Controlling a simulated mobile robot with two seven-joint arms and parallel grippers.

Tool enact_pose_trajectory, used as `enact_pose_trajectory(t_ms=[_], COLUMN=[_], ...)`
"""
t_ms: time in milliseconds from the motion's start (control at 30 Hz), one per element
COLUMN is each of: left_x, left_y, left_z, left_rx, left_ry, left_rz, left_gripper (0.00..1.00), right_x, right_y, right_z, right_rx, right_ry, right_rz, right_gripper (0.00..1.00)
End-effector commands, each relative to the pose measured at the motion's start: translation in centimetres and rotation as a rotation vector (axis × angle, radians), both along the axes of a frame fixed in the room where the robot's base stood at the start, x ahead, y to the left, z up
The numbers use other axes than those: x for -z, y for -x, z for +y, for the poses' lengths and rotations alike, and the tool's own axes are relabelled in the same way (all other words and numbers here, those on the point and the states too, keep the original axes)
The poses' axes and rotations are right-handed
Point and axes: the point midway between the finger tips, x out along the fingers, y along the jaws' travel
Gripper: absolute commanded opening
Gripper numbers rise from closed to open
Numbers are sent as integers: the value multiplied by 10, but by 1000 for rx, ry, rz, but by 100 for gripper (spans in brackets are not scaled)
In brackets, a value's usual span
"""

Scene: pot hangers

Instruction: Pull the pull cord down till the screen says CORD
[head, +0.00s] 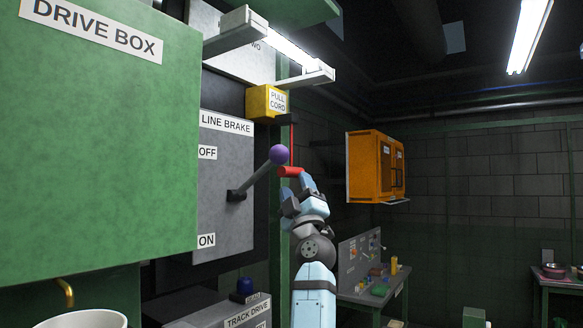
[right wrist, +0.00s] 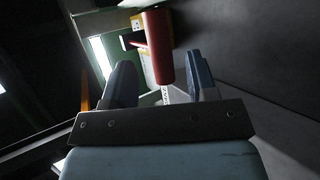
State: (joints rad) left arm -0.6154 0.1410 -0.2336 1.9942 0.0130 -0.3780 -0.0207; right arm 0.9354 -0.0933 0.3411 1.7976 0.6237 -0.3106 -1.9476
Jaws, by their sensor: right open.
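The pull cord hangs as a thin red line (head: 291,146) under a yellow box labelled PULL CORD (head: 266,102). A red bar handle (head: 290,171) is at its lower end. My right gripper (head: 303,184) is raised at the handle, with its fingers open. In the right wrist view the red handle (right wrist: 158,48) shows ahead of the gap between my fingertips (right wrist: 160,72); I cannot tell whether it touches them. My left gripper is out of view. I see no readable screen.
Close left of the handle is the LINE BRAKE lever with a purple knob (head: 279,155). A green DRIVE BOX (head: 95,130) fills the left. An orange cabinet (head: 363,168) hangs on the back wall, with a workbench (head: 356,295) below. A TRACK DRIVE panel (head: 240,315) is low down.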

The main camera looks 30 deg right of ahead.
Motion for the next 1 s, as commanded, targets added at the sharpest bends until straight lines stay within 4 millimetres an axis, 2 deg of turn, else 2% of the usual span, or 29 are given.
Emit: enact_pose_trajectory(t_ms=[33, 233, 667, 767, 900, 1000], left_x=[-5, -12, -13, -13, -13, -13], left_y=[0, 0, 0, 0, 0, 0], left_z=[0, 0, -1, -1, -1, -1], left_rx=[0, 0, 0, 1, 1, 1], left_ry=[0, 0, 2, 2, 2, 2], left_rz=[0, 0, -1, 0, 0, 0], left_gripper=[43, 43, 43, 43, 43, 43], right_x=[-12, -32, -38, -38, -38, -38], right_y=[-7, -25, -32, -32, -32, -32], right_z=[-2, -6, -8, -8, -8, -8], right_rx=[-1, -1, 0, 0, 0, 0], right_ry=[-1, -1, 0, 0, 0, 0], right_rz=[-1, 0, 1, 1, 1, 1], right_gripper=[53, 53, 53, 34, 2, 0])
